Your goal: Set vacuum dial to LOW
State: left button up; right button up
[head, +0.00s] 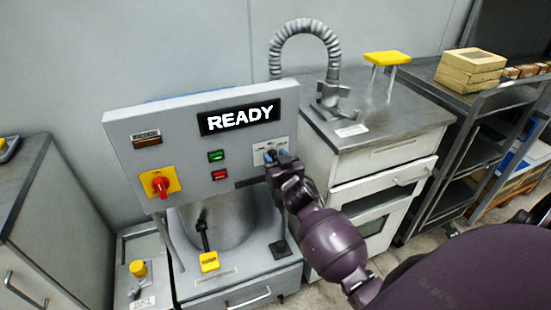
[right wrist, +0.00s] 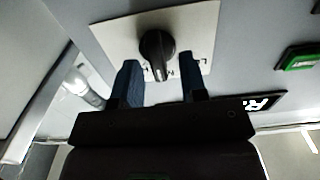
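The vacuum dial (right wrist: 157,48) is a black knob on a pale plate (right wrist: 112,32), with small lettering partly hidden; I cannot read its setting. In the head view the pale dial plate (head: 259,156) is on the right side of the grey control panel, and my gripper covers most of the dial. My right gripper (head: 283,156) is at the plate. In the right wrist view its two blue fingers (right wrist: 168,76) are apart, one on each side of the knob's lower end, with gaps showing between. My left gripper is in neither view.
The panel also has a READY display (head: 240,116), a green button (head: 216,156), a red button (head: 220,175) and a red rotary switch on yellow (head: 160,185). A sink counter (head: 375,120) with a coiled hose (head: 305,27) stands close on the right.

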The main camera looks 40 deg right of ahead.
jog(key=c, duration=0.5)
grip_shut()
